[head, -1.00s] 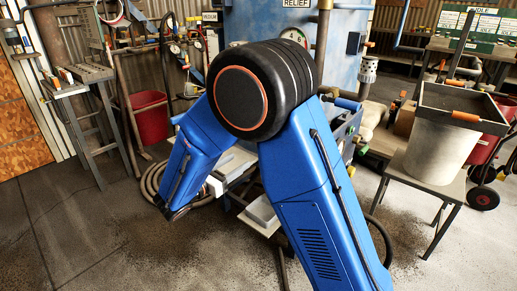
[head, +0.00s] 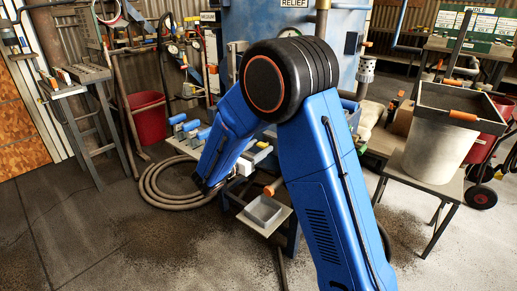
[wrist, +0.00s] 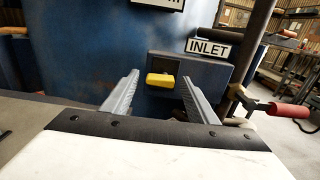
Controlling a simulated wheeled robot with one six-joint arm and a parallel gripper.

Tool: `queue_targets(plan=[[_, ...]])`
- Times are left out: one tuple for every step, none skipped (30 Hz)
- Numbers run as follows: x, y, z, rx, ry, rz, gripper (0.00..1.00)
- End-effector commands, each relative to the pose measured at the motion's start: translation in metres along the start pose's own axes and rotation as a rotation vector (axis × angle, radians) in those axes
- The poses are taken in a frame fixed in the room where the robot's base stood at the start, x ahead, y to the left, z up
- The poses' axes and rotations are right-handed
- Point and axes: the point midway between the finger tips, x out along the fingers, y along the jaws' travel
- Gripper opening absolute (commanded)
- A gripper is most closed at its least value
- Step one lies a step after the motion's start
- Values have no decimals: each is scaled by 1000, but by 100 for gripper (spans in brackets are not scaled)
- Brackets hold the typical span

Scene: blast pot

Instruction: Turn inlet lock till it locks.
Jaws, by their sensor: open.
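The inlet lock is a small yellow handle (wrist: 161,80) on a dark box (wrist: 205,75) on the blue pot wall, below and left of the white INLET label (wrist: 208,47) in the wrist view. The handle lies roughly level. My gripper (wrist: 160,88) is open, with its two grey fingers pointing at the box, one on each side of the yellow handle. No contact shows, and the remaining distance is hard to judge. In the head view my arm hides the inlet lock and the gripper.
The blue pot (head: 270,25) stands behind my arm. A coiled hose (head: 155,190) lies on the floor to the left. A grey tray (head: 264,212) sits on a low shelf, and a pale bucket (head: 437,145) on a stand at right. A red-handled valve (wrist: 288,110) is right of the gripper.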

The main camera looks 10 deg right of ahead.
Motion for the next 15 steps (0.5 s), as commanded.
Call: queue_targets(plan=[[1, 0, 0, 0, 0, 0, 53], [1, 0, 0, 0, 0, 0, 53], [1, 0, 0, 0, 0, 0, 53], [1, 0, 0, 0, 0, 0, 53], [1, 0, 0, 0, 0, 0, 53], [0, 0, 0, 0, 0, 0, 53], [0, 0, 0, 0, 0, 0, 53], [0, 0, 0, 0, 0, 0, 48], [0, 0, 0, 0, 0, 0, 39], [0, 0, 0, 0, 0, 0, 32], [0, 0, 0, 0, 0, 0, 24], [0, 0, 0, 0, 0, 0, 15], [0, 0, 0, 0, 0, 0, 12], [0, 0, 0, 0, 0, 0, 12], [0, 0, 0, 0, 0, 0, 12]])
